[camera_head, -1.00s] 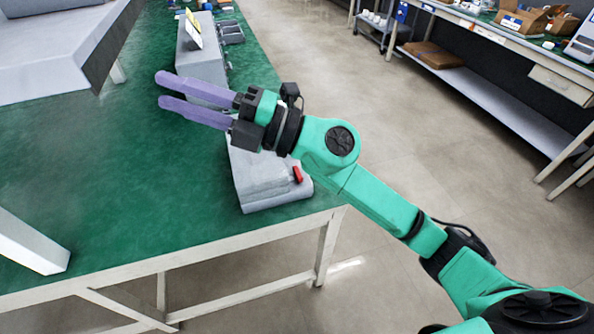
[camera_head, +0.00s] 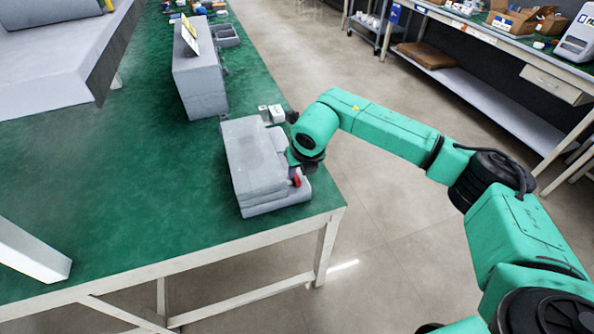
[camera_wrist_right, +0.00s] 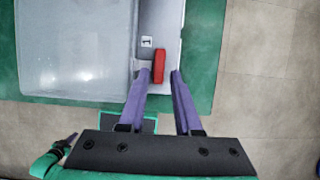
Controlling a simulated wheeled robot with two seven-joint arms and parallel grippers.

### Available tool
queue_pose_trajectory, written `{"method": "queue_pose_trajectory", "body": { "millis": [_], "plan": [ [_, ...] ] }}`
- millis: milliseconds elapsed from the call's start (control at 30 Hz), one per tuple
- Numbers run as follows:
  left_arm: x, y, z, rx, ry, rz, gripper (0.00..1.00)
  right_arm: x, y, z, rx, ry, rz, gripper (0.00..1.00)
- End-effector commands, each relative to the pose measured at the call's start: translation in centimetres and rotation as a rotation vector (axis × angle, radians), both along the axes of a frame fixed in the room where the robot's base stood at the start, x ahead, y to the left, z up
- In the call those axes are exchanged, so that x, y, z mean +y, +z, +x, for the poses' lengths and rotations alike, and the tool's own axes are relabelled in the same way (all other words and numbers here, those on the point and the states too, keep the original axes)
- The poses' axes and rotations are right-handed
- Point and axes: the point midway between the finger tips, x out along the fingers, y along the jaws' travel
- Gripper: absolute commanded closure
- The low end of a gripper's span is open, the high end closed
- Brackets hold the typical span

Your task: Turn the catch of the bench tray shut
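The bench tray (camera_head: 255,165) is a grey box with a lid near the front right corner of the green bench. Its red catch (camera_head: 297,178) is on its right side. In the right wrist view the catch (camera_wrist_right: 159,62) lies lengthwise, pointing up and down the picture, beside a small label (camera_wrist_right: 146,42). My right gripper (camera_wrist_right: 160,73) is open, its two purple fingers apart. The catch's near end shows between the fingertips, closer to the left finger; contact is unclear. In the head view my right wrist hides the fingers. My left gripper is not in view.
A taller grey unit (camera_head: 200,85) stands farther back on the green bench (camera_head: 110,190). Small pale blocks (camera_head: 271,113) sit just behind the tray. The bench's right edge is close to the tray, with open floor beyond. The bench left of the tray is clear.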

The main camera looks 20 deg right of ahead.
Motion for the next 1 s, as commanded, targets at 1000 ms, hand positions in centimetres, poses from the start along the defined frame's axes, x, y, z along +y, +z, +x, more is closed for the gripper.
{"method": "queue_pose_trajectory", "body": {
  "millis": [1000],
  "plan": [
    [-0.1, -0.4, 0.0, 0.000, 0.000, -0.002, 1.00, 0.0, -3.0, 1.2, -0.002, 0.051, 0.001, 1.00]
  ]
}}
